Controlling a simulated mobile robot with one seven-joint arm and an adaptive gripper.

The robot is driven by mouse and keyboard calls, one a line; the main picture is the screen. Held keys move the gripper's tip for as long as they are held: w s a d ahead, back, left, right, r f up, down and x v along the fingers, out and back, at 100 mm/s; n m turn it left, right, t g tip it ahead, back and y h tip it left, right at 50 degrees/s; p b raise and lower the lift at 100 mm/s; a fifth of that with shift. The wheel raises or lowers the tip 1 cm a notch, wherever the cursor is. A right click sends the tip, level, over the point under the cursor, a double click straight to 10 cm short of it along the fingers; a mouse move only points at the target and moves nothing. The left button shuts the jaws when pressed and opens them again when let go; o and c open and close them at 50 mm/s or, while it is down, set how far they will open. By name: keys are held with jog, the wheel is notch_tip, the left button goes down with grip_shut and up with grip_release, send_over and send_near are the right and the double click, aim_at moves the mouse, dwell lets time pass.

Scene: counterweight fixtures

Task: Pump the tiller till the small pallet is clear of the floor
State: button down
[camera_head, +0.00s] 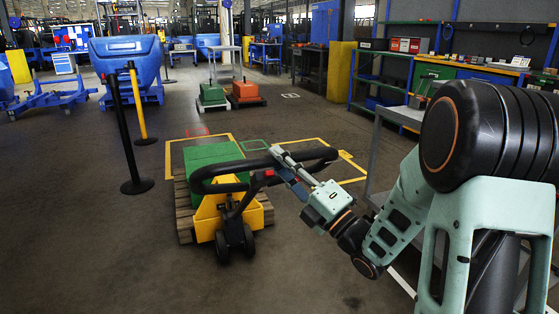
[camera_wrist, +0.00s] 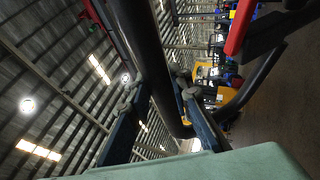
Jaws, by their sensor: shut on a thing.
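The yellow pallet jack (camera_head: 208,217) stands on the floor left of centre, with dark wheels at its near end. Its black looped tiller (camera_head: 232,167) leans toward me. My gripper (camera_head: 283,161) is shut on the tiller's bar, right of its middle. In the wrist view the black bar (camera_wrist: 151,62) runs between my two fingers (camera_wrist: 160,112). The small wooden pallet (camera_head: 184,223) lies behind the jack and carries a green block (camera_head: 212,153). The jack hides much of the pallet, and I cannot tell whether a gap shows beneath it.
A post (camera_head: 128,130) on a round base stands left of the pallet. Yellow floor lines (camera_head: 228,136) lie behind it. A grey table frame (camera_head: 375,150) and shelving (camera_head: 385,75) stand to the right. The floor in front of and left of the jack is clear.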

jog(key=shift+f, duration=0.2)
jog(key=c, duration=1.9)
grip_release()
jog(key=shift+w, duration=0.1)
jog(key=shift+o, duration=0.8)
jog(key=shift+r, duration=0.1)
jog(key=v, duration=1.2)
